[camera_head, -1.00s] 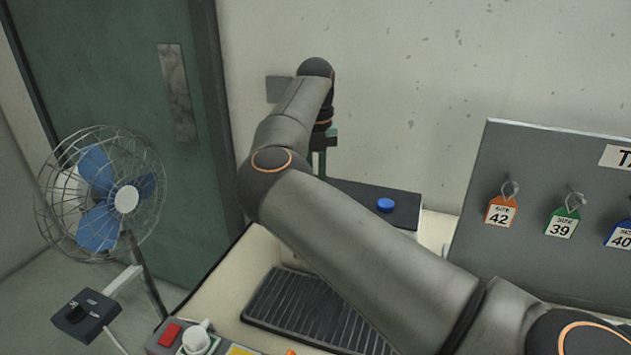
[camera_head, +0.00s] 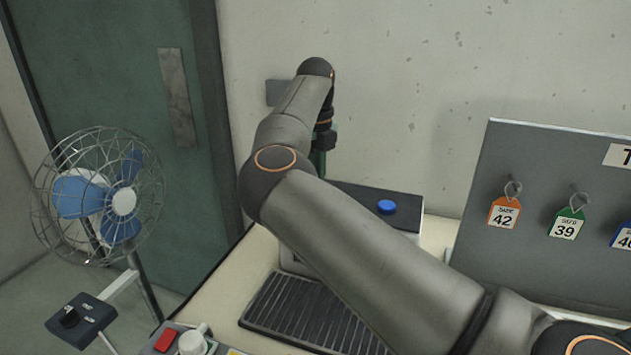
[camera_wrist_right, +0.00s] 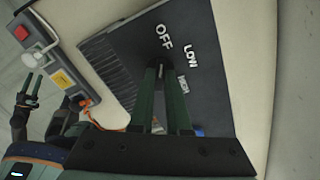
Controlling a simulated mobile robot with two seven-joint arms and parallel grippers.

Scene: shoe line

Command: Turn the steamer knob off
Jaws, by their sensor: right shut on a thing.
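The steamer (camera_head: 350,196) is a box with a dark top and a blue button (camera_head: 387,207), against the wall. In the right wrist view its dark panel (camera_wrist_right: 125,60) carries OFF, LOW and HIGH labels. My right gripper (camera_wrist_right: 160,70) has its green fingers at the panel, just below OFF and left of LOW. It is shut on the small dark knob, which is mostly hidden between the fingertips; its pointing direction is unclear. In the head view the right gripper (camera_head: 318,165) is at the steamer's left end. My left gripper (camera_wrist_right: 32,85) shows at the left of the wrist view, open and empty.
A fan (camera_head: 100,195) stands at the left. A ridged black mat (camera_head: 262,308) lies before the steamer. A grey tag board (camera_head: 520,255) stands at right. My right arm crosses the table.

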